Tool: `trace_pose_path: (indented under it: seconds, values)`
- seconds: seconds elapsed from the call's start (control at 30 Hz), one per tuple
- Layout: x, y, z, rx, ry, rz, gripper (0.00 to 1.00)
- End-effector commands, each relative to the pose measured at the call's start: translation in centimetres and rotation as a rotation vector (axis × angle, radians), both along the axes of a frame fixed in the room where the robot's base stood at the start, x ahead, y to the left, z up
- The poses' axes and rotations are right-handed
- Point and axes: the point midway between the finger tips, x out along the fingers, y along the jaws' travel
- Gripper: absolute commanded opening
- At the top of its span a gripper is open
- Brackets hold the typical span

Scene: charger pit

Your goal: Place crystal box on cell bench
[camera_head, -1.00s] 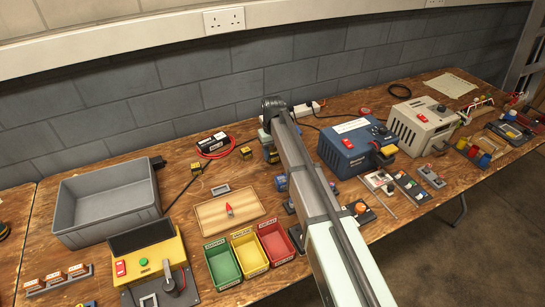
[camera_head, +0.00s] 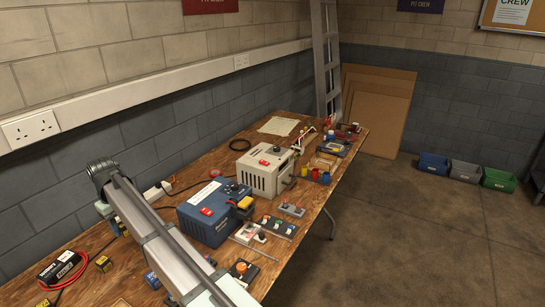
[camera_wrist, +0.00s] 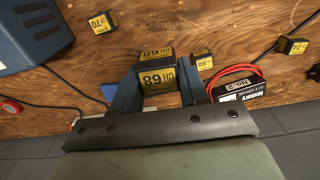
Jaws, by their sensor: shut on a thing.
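A crystal box (camera_wrist: 157,80), black with yellow labels reading CH 68, sits between the two fingers of my gripper (camera_wrist: 156,88) in the wrist view. The gripper is shut on it. The wooden bench top (camera_wrist: 150,120) lies behind the box; I cannot tell how far the box is above it. In the head view my arm hides the gripper and the held box. The wooden bench (camera_head: 190,165) runs along the wall. No label marks any part of it as the cell bench.
Other labelled boxes lie nearby, CH 70 (camera_wrist: 101,23) and CH 74 (camera_wrist: 292,45). A black battery pack with red leads (camera_wrist: 238,88) is close right. A blue power unit (camera_head: 212,212) and a beige unit (camera_head: 264,172) stand on the bench. Open floor (camera_head: 400,240) lies right.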

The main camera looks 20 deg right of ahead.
Motion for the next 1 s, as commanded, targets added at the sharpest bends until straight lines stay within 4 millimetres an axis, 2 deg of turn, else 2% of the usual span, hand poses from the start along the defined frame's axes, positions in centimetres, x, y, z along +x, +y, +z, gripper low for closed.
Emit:
trace_pose_path:
  seconds: [0.03, 0.13, 0.4, 0.67, 0.77, 1.0]
  values:
    - [0.1, 0.1, 1.7, 0.002, -0.004, 0.0, 0.15]
    - [0.1, 0.1, 4.2, 0.001, -0.003, 0.0, 0.15]
    - [0.1, 0.1, 9.1, 0.001, -0.001, 0.0, 0.15]
    - [3.4, -5.0, 8.8, 0.0, 0.0, -0.002, 0.15]
    - [4.9, -7.5, 8.8, 0.0, 0.0, -0.001, 0.15]
    - [9.1, -15.6, 8.7, 0.001, 0.0, 0.003, 0.15]
